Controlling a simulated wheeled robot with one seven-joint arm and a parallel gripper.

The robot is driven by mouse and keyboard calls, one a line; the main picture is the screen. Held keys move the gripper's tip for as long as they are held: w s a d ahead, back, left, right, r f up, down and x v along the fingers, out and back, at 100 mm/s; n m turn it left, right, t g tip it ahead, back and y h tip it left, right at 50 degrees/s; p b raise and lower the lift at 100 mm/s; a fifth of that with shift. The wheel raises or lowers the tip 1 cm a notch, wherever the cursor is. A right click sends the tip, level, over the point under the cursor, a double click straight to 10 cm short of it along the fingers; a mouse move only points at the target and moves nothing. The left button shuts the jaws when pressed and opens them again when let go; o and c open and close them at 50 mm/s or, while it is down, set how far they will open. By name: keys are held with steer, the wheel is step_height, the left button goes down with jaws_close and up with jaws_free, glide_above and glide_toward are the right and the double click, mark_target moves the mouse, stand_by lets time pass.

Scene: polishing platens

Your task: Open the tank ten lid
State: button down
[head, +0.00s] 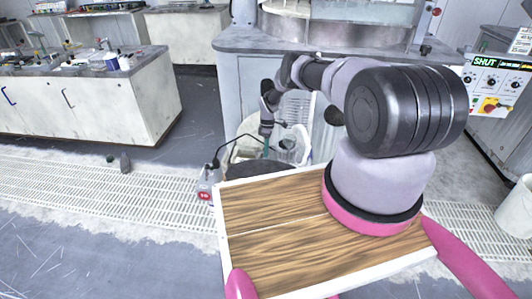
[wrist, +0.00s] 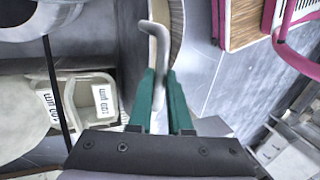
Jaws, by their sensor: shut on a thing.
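My gripper (wrist: 158,85) has green fingers, shut on a pale grey bent rod (wrist: 153,32), which looks like a hooked handle. The rod passes up between the fingertips and bends to the left at its top. In the head view my gripper (head: 267,146) is low in front of the grey cabinet, over an off-white tub or tank (head: 297,152). A dark round top (head: 258,169) is just below it, partly hidden by my wooden deck. I cannot tell which part is the tank ten lid, or whether the rod is fixed to it.
A grey canister (head: 207,184) with a red label stands left of the tub, with a black line running from it. The cabinet (head: 235,85) is behind. A lab bench (head: 110,105) is at left and a control panel (head: 494,84) at right.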

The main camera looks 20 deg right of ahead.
steer(key=shift+s+d+f, duration=0.15)
steer(key=shift+s+f, duration=0.05)
steer(key=c, duration=0.8)
jaws_free()
steer(key=shift+c, duration=0.2)
steer(key=shift+w, duration=0.1)
steer(key=shift+r, duration=0.15)
steer(key=shift+w+r, duration=0.15)
steer(key=shift+r, duration=0.1)
steer(key=v, duration=1)
